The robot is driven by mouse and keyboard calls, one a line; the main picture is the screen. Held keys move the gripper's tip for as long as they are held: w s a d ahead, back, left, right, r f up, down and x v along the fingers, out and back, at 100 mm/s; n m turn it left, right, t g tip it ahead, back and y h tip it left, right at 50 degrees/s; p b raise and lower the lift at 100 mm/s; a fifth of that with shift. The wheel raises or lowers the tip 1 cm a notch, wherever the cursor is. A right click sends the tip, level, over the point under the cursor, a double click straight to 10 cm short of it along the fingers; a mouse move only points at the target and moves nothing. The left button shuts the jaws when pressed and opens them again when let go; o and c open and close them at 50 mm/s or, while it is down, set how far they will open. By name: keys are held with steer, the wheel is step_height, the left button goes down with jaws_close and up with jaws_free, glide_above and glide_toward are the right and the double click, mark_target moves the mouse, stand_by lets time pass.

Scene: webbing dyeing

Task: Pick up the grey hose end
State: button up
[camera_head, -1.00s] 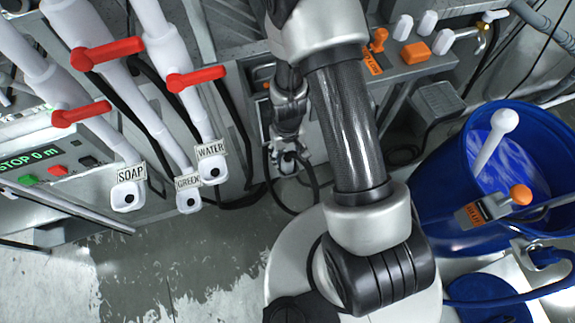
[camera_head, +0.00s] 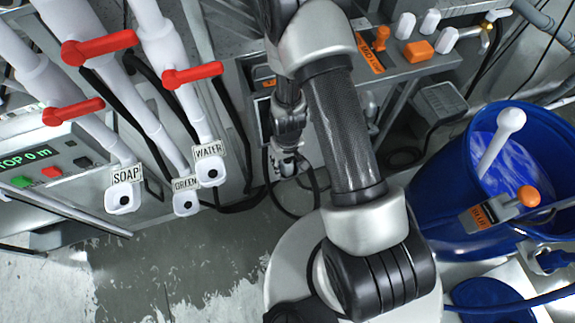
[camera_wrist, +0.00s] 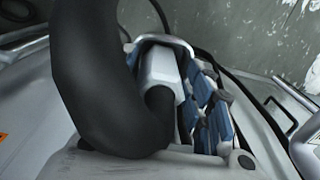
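My gripper (camera_head: 287,166) hangs low in the middle of the head view, past my arm, close to the machine front and the black hoses by the floor. It is small there, and its fingers cannot be made out as open or shut. In the wrist view a thick black curved tube (camera_wrist: 95,75) fills the left and centre. A light grey cylinder (camera_wrist: 160,66) sits beside its lower end, with blue and dark ribbed pieces (camera_wrist: 205,105) to the right. I cannot tell for sure whether that cylinder is the grey hose end.
White pipes with red levers (camera_head: 98,47) end in nozzles labelled SOAP (camera_head: 122,200), GREEN (camera_head: 186,203) and WATER (camera_head: 209,171) at left. A blue barrel (camera_head: 440,190) stands at right. A control panel (camera_head: 50,165) is at far left. Floor at lower left is clear.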

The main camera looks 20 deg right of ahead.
steer(key=c, duration=0.9)
steer(key=shift+c, duration=0.3)
steer(key=shift+r, duration=0.15)
